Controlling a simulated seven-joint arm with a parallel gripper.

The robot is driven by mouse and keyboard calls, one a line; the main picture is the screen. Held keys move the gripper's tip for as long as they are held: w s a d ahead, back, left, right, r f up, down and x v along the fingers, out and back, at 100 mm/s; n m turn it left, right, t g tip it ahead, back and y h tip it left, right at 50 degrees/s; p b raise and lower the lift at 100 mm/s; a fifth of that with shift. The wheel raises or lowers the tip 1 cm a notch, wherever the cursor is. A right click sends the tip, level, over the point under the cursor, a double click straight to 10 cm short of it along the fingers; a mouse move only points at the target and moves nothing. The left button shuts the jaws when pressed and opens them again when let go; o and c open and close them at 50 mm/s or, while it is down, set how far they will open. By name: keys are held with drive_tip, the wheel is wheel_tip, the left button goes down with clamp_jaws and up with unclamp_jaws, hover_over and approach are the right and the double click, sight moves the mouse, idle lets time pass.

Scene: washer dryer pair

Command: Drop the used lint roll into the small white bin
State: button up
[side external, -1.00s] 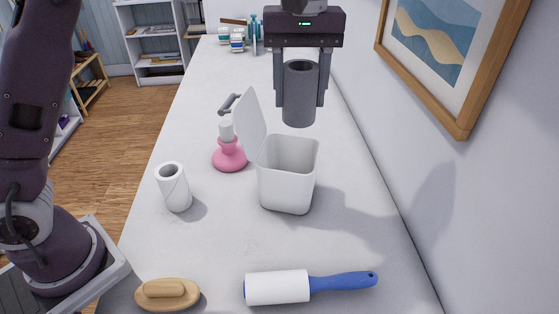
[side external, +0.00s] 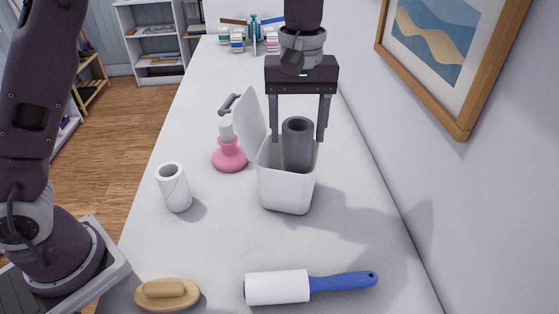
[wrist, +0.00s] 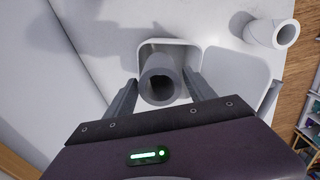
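The used lint roll, a dark grey tube (side external: 298,146), is upright with its lower part inside the small white bin (side external: 286,191) and its top end above the rim. The bin's lid (side external: 252,122) stands open on the left. In the wrist view the roll (wrist: 160,82) is inside the outline of the bin (wrist: 190,52). My gripper (side external: 298,140) is above the bin, its fingers on either side of the roll with a gap at each side. It also shows open in the wrist view (wrist: 160,90). Whether the roll touches the bin floor is hidden.
A white roll (side external: 174,187) and a pink bottle (side external: 229,153) stand left of the bin. A blue-handled lint roller (side external: 310,286) and a wooden brush (side external: 167,294) lie in front. The wall with a framed picture (side external: 440,50) is close on the right.

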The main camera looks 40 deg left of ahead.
drive_tip(key=shift+o, duration=0.5)
drive_tip(key=shift+r, duration=0.1)
wheel_tip(320, 180, up, 7)
